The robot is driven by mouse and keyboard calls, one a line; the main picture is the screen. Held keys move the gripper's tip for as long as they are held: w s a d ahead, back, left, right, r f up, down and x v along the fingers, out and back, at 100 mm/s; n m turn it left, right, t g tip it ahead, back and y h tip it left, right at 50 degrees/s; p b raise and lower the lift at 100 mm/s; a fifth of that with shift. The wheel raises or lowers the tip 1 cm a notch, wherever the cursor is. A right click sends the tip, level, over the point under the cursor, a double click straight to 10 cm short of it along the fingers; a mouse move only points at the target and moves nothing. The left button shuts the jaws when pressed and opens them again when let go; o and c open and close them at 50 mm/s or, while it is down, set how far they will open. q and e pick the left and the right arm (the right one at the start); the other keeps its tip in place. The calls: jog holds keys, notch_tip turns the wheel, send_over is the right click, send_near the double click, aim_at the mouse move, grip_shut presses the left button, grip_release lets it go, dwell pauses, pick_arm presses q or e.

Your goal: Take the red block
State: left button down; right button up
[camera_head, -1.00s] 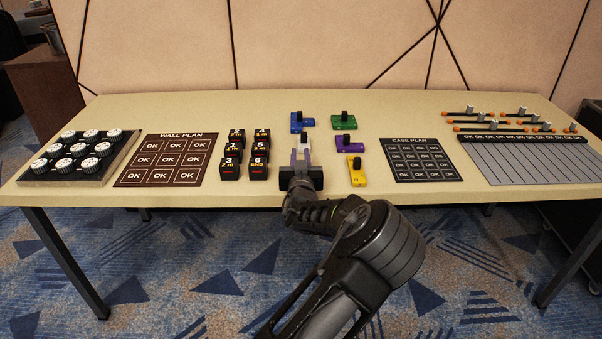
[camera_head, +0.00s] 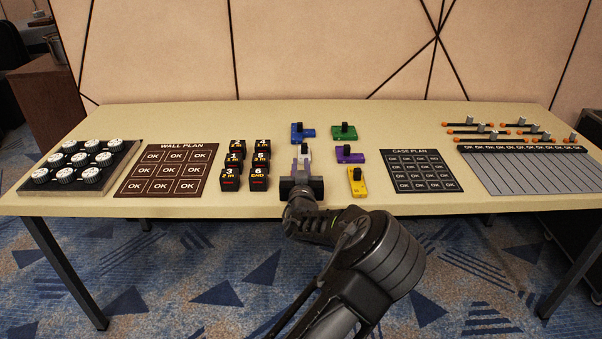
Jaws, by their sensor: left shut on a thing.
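I see no red block. My left gripper (camera_head: 303,158) is low over the front middle of the table, left of the purple and yellow blocks. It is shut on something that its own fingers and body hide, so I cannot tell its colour. The blue block (camera_head: 309,133), green block (camera_head: 350,133), purple block (camera_head: 357,158) and yellow block (camera_head: 358,187) lie apart from the gripper, each with a black knob on top. My right gripper is not in view.
On the long beige table (camera_head: 400,118) are a tray of round knobs (camera_head: 22,186), the wall plan board (camera_head: 130,172), several black numbered cubes (camera_head: 259,183), the case plan board (camera_head: 424,156) and a grey slotted board (camera_head: 530,175) with rods behind it. The back strip is mostly clear.

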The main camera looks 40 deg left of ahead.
pick_arm(q)
notch_tip(320, 180, up, 10)
jog(key=p, duration=0.1)
jog(key=shift+f, duration=0.15)
